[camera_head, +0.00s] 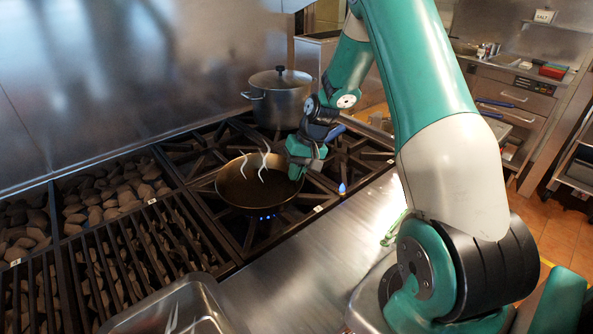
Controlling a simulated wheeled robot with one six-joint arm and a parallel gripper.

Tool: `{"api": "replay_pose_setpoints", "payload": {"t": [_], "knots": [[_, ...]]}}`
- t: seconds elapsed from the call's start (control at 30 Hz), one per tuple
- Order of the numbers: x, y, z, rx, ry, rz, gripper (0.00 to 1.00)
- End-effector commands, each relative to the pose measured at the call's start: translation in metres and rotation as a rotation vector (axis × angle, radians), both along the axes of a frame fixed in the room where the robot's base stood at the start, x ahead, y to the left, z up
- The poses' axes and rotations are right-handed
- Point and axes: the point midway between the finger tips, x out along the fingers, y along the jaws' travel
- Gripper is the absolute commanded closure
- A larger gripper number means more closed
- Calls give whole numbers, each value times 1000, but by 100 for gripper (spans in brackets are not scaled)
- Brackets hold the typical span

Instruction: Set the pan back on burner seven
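A dark round pan (237,192) sits over the front part of the black grated range, at the middle of the view. Blue flame (265,217) shows just under its near edge. Two white curved wisps stand over the pan. My gripper (297,171) is low at the pan's right rim, with my teal arm reaching down from above. A dark blue bar (335,132) sticks out behind the gripper; I cannot tell if it is the pan's handle. The fingertips are hidden, so their grip cannot be told. Burner numbers are too small to read.
A lidded steel pot (282,103) stands on the range close behind the pan. A small blue flame (342,188) burns to the right. A char grill (120,262) with briquettes is at left. A metal tray (165,305) lies at the front. The steel front ledge (300,265) is mostly clear.

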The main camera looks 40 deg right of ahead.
Motion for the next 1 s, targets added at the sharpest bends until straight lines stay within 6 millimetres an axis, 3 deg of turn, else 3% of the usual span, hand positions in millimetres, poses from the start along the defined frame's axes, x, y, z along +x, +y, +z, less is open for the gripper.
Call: {"api": "replay_pose_setpoints", "payload": {"t": [0.37,0.5,0.77,1.0], "knots": [[1,0,-4,1,-3,1,100],[0,0,-5,0,0,1,71],[0,0,-4,0,0,1,71],[-2,-7,20,-2,-6,0,71]]}}
